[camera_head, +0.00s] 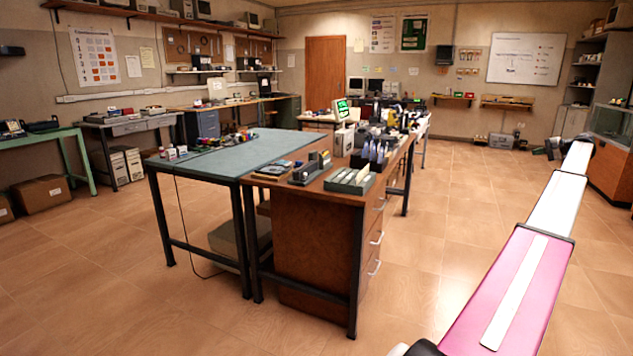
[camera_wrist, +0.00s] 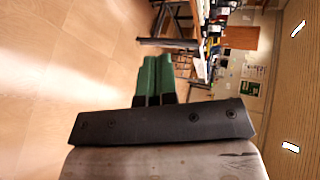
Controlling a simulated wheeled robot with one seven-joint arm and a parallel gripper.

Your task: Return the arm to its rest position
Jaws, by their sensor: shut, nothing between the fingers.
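My gripper (camera_wrist: 154,62) shows in the wrist view as two green fingers side by side in front of a dark bar. The fingers are together with nothing held. In the head view my arm, with a pink link and white links, stretches from the lower right toward the right background. The far end of the arm is small and dark there, so the fingers cannot be made out. The wrist view is turned on its side. It shows bare floor at left, and table legs and a tabletop beyond the fingers, apart from them.
A teal-topped table (camera_head: 207,154) joins a wooden desk (camera_head: 318,238) crowded with items, left of my arm. A glass display cabinet (camera_head: 613,125) and grey shelving (camera_head: 580,88) stand at the right. The tiled floor (camera_head: 470,200) between desk and arm is clear.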

